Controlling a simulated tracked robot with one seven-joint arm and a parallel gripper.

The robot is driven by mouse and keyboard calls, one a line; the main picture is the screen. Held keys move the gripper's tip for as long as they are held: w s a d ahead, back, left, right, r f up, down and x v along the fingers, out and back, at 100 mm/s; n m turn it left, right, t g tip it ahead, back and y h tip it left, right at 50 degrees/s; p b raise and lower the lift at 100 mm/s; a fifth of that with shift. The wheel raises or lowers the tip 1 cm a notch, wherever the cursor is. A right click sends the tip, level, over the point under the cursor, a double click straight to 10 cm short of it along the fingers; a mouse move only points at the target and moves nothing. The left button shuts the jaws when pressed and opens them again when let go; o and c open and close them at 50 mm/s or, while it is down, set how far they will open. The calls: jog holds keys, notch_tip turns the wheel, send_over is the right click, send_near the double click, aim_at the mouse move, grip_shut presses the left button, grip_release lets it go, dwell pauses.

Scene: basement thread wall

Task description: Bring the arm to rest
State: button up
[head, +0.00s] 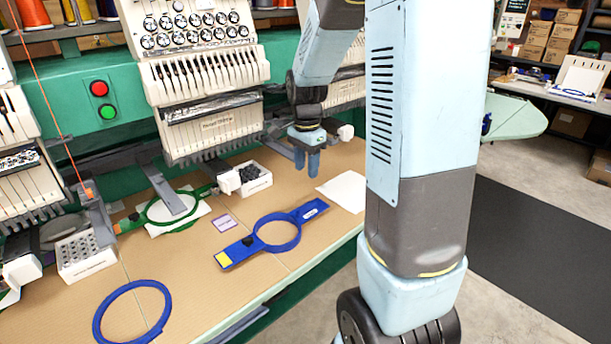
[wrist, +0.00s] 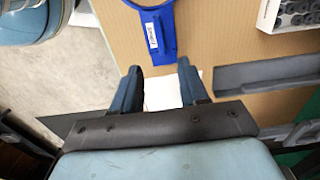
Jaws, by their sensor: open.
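My arm reaches over the work table (head: 250,290) of a green embroidery machine (head: 108,62). My gripper (head: 306,166) hangs fingers-down above the table's right part, near the white sheet (head: 345,190). In the wrist view my gripper (wrist: 163,85) shows two blue fingers apart, with nothing between them but table and part of the white sheet behind. A blue hoop with arms (head: 277,233) lies flat on the table, left of and nearer than my gripper. Its labelled end also shows in the wrist view (wrist: 155,40).
A plain blue ring (head: 97,322) lies at the table's front left. A green hoop (head: 155,222) sits under a needle head. White trays of bobbins (head: 87,260) and dark parts (head: 252,180) stand along the machine. A grey bracket (wrist: 270,72) is close right of my fingers in the wrist view.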

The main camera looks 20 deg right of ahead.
jog(key=shift+r, duration=0.3)
jog(key=s+a+r+n+t, duration=0.2)
jog(key=s+r+n, duration=0.5)
jog(key=s, duration=0.3)
jog(key=s+a+r+n+t, duration=0.3)
jog(key=s+r+n, duration=0.4)
jog(key=s, duration=0.4)
jog(key=shift+a+r+t, duration=0.3)
jog(key=shift+r, duration=0.6)
